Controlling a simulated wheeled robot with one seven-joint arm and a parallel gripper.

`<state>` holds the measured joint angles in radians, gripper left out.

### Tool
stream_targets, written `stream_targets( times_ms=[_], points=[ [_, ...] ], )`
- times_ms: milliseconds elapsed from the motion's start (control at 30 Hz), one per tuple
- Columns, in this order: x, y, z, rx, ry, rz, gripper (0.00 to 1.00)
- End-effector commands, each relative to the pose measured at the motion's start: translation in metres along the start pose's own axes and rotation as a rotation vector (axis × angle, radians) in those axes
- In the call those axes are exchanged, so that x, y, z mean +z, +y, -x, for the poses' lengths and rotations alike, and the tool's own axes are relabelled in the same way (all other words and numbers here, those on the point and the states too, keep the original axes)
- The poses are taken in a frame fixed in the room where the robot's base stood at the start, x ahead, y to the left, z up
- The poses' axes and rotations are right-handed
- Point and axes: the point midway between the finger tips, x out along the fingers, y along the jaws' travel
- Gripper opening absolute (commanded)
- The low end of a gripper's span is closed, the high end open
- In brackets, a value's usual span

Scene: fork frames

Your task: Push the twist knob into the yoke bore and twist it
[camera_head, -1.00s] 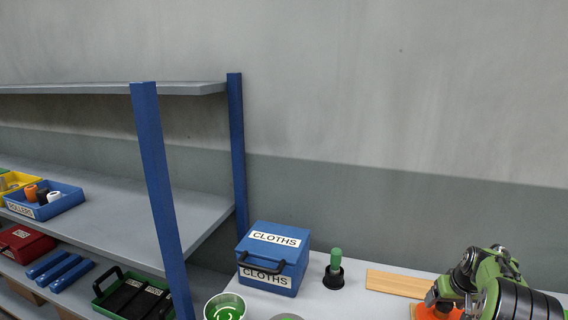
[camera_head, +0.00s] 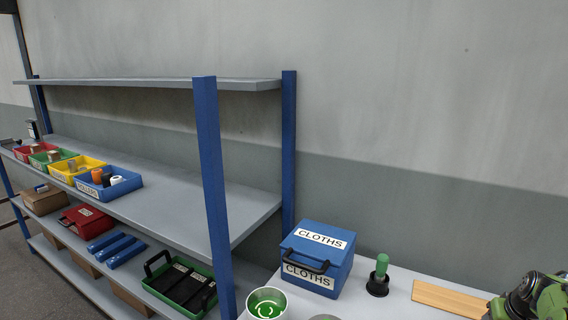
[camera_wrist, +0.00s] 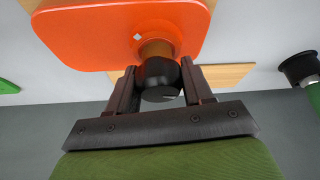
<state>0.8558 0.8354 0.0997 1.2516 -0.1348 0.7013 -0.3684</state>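In the wrist view, a black rounded knob (camera_wrist: 161,78) sits between the two fingers of my gripper (camera_wrist: 161,86). The fingers appear closed against its sides. A tan collar or shaft (camera_wrist: 156,49) joins the knob to a large orange part (camera_wrist: 90,35), presumably the yoke. The bore itself is hidden, so I cannot tell how deep the knob sits. In the head view, only part of my green arm shows at the lower right edge; my gripper, the knob and the orange part are out of that view.
A wooden board (camera_head: 448,299) lies on the table left of my arm. Further left stand a green-handled item in a black base (camera_head: 379,277), a blue CLOTHS box (camera_head: 316,257) and a pot with green inside (camera_head: 267,303). A blue-posted shelf (camera_head: 212,180) holds bins.

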Motion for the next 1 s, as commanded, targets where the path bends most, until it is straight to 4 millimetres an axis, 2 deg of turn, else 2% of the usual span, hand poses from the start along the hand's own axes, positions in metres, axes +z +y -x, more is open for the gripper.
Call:
stream_targets(
  times_ms=[33,333,467,700,1000],
  points=[
    [-0.0001,0.0007,0.0004,0.002,0.001,-0.001,0.45],
    [0.0,0.0009,0.0004,0.002,0.001,-0.001,0.0],
    [0.0,0.0012,0.0007,-0.002,0.0,0.008,0.0],
    [-0.0003,0.0007,0.0012,-0.057,0.0,0.14,0.0],
    [0.0,0.0011,0.0012,-0.069,-0.001,0.166,0.0]
  ],
)
